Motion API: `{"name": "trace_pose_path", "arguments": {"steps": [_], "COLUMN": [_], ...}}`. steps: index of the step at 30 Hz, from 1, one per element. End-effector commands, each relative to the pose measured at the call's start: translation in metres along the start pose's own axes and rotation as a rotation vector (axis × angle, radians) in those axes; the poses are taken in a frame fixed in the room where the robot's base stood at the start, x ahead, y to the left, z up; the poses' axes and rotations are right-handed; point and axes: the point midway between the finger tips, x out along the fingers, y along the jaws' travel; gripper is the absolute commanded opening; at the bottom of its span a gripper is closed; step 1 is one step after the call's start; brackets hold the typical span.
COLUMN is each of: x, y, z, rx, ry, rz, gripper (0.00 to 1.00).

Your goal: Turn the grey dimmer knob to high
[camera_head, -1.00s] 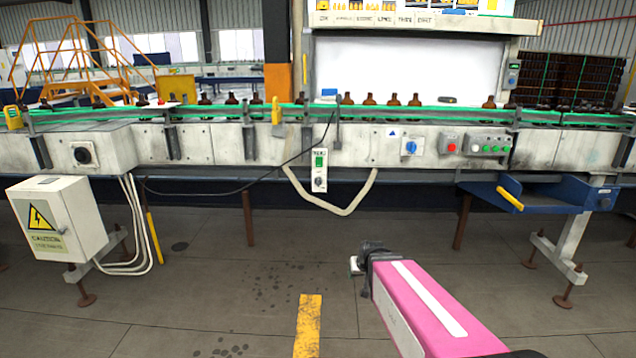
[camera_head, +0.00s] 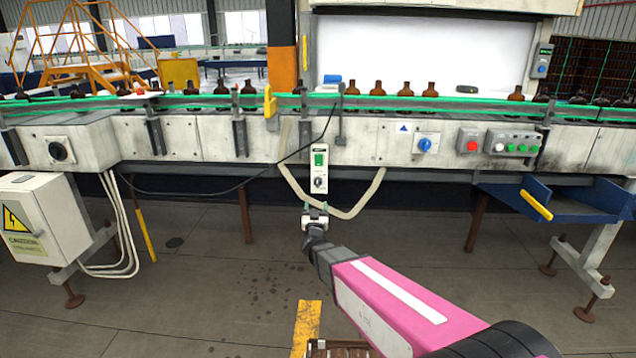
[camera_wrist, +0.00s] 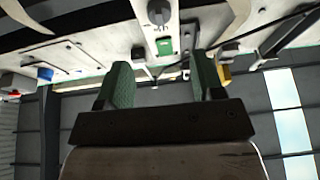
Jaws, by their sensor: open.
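The grey dimmer knob (camera_head: 319,183) sits low on a small white control box (camera_head: 319,169), below a green switch (camera_head: 319,159), on the front of the conveyor. In the wrist view the knob (camera_wrist: 159,12) is at the top edge, upside down, with its box around it. My gripper (camera_head: 315,209) is just below the box in the head view, fingers pointing up towards it. In the wrist view the two green-padded fingers (camera_wrist: 162,88) are spread apart with nothing between them. The gripper is apart from the knob. The knob's exact pointer setting is too small to read.
A pale cable loop (camera_head: 352,212) hangs around the control box, and a thin black cable (camera_head: 262,178) runs to its left. A blue rotary knob (camera_head: 424,145), a red button (camera_head: 472,146) and a blue tray (camera_head: 560,199) are to the right. Amber bottles (camera_head: 376,88) stand above.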

Motion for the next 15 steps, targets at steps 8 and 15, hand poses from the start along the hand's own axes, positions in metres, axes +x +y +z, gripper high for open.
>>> {"name": "trace_pose_path", "arguments": {"steps": [8, 15], "x": [0.016, 0.058], "y": [-0.002, -0.001], "z": [-0.003, -0.004], "rx": [-0.001, -0.001], "ry": [0.033, 0.032], "rz": [0.02, 0.019], "gripper": [0.61, 0.61]}}
